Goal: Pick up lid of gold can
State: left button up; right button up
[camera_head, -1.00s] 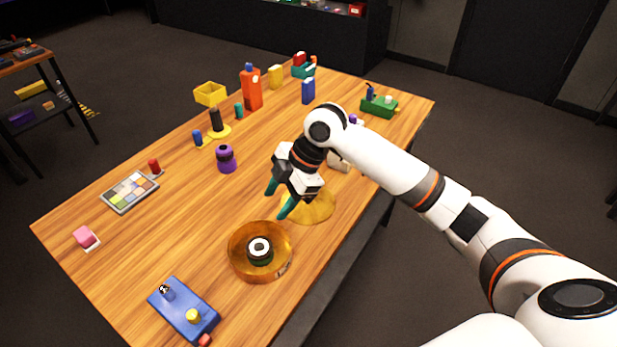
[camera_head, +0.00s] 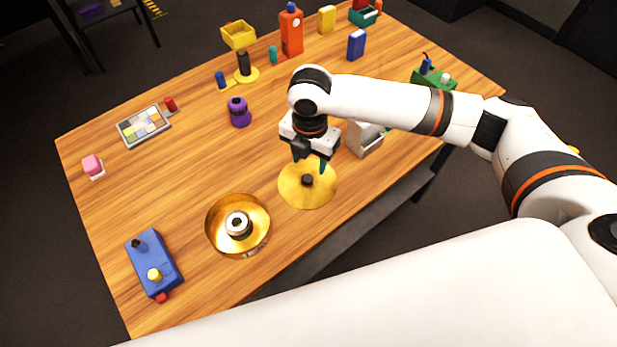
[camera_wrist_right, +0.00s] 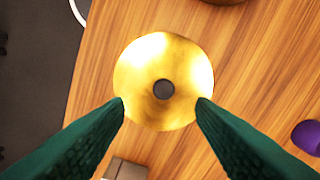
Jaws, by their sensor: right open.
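The gold lid (camera_head: 305,194) lies flat on the wooden table, a round disc with a dark knob (camera_head: 307,180) at its centre. The lid also shows in the right wrist view (camera_wrist_right: 140,75), with the knob (camera_wrist_right: 163,89) seen from above. The open gold can (camera_head: 212,222), with a dark and white round piece inside, stands to the lid's left. My right gripper (camera_head: 311,168) is open and empty above the lid. In the right wrist view its green fingers (camera_wrist_right: 161,104) are spread, with the knob between and slightly beyond their tips. My left gripper is not in view.
A blue box with knobs (camera_head: 153,264) stands at the front left. A purple object (camera_head: 239,112) is left of my right gripper, and a pale box (camera_head: 364,140) is close on its right. The wood between the lid and the purple object is clear.

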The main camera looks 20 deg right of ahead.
aim_at(308, 178)
notch_tip(308, 178, down, 2)
jog(key=shift+d+f, duration=0.1)
jog(key=shift+f, duration=0.15)
jog(key=f, duration=0.4)
jog(key=shift+w+a+f+p, duration=0.1)
jog(key=shift+a+f+p, duration=0.05)
jog(key=shift+a+p, duration=0.2)
jog(key=shift+d+f, duration=0.1)
jog(key=shift+f, duration=0.2)
jog(key=shift+c, duration=0.5)
jog(key=c, duration=1)
jog(key=shift+r, duration=0.1)
